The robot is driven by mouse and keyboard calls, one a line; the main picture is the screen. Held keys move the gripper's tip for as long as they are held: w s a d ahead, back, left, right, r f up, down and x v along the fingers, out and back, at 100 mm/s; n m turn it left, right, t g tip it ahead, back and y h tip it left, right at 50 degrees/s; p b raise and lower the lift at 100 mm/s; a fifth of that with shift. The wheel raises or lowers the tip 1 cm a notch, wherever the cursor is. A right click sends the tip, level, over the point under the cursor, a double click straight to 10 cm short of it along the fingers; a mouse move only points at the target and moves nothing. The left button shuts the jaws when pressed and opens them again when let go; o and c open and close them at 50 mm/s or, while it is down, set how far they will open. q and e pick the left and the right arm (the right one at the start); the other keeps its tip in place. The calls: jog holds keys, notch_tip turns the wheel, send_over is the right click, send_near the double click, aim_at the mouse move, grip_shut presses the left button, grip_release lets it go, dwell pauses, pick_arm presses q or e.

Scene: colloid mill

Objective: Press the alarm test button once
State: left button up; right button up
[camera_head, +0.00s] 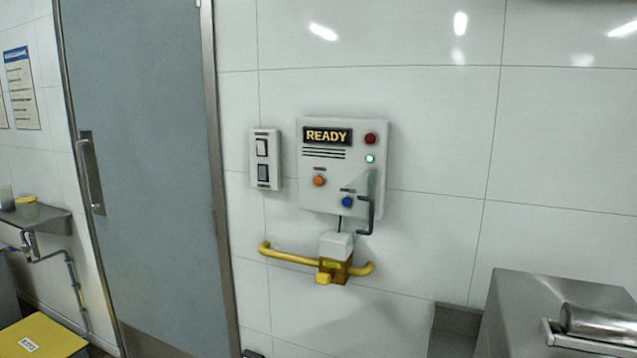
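A light grey control panel (343,165) is mounted on the white tiled wall. Its display (327,136) reads READY in yellow. At its upper right are a dark red lamp or button (370,139) and a lit green lamp (370,158). An orange button (320,180) sits lower left and a blue button (347,202) lower right. The small labels above them are too blurred to read, so I cannot tell which is the alarm test button. A translucent flap with a dark bent handle (369,216) is beside the blue button. Neither of my grippers is in view.
A two-rocker switch plate (264,159) is left of the panel. Below are a yellow rail (290,257) and a white-and-yellow box (336,254). A grey door (145,150) stands left; a steel machine (545,310) is lower right. The wall before the panel looks unobstructed.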

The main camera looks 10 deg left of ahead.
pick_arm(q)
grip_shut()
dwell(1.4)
